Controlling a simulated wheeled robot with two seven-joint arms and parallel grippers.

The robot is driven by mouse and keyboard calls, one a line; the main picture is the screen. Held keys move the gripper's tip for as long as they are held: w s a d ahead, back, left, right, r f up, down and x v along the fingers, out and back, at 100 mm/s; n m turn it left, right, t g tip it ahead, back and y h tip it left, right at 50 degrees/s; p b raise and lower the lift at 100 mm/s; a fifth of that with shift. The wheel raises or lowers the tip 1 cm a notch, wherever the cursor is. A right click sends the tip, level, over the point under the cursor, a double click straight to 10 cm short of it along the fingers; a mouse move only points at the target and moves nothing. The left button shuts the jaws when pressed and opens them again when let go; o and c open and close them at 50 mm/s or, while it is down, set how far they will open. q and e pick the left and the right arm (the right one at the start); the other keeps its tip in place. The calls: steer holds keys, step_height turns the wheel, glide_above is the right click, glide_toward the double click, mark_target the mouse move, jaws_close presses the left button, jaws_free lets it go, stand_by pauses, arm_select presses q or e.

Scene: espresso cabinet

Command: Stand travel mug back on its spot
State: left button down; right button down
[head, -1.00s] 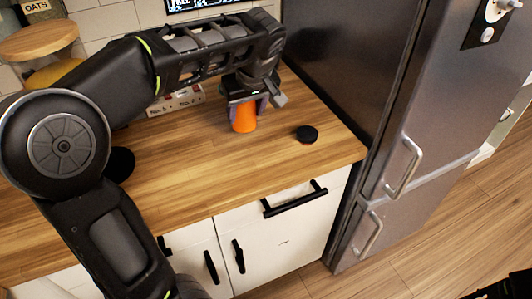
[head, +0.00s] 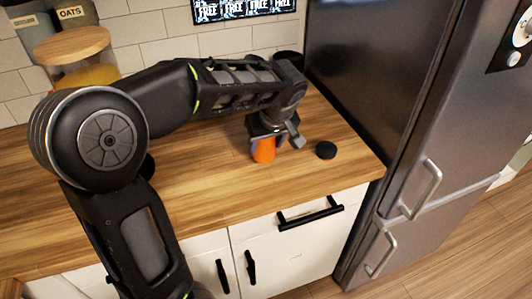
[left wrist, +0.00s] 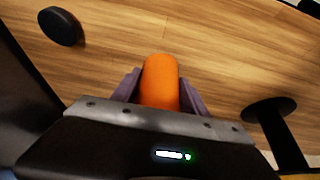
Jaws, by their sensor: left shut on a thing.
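The travel mug, taken to be the orange cylinder (head: 263,151), is at the left gripper, over the wooden counter. My left gripper (head: 268,135) is shut on it from above and behind. In the left wrist view the mug (left wrist: 160,82) sits between the two purple-grey fingers (left wrist: 160,95). Its upper part is hidden by the gripper in the head view. I cannot tell whether its base touches the counter. A black round disc (head: 326,150) lies on the counter just right of the mug, apart from it; it also shows in the left wrist view (left wrist: 60,26). My right gripper is out of view.
The wooden counter (head: 210,190) is clear in front of the mug. A tall steel fridge (head: 420,130) stands at the right. A round wooden-topped stand or lid (head: 72,44) and canisters are at the back left. A black round base (left wrist: 268,108) is right in the wrist view.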

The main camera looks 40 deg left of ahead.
mark_target(267, 151)
arm_select(q)
steer(key=shift+f, duration=1.85)
steer(key=shift+f, duration=0.15)
steer(key=c, duration=0.6)
jaws_free()
steer(key=b+v, duration=0.1)
steer(key=v, duration=1.1)
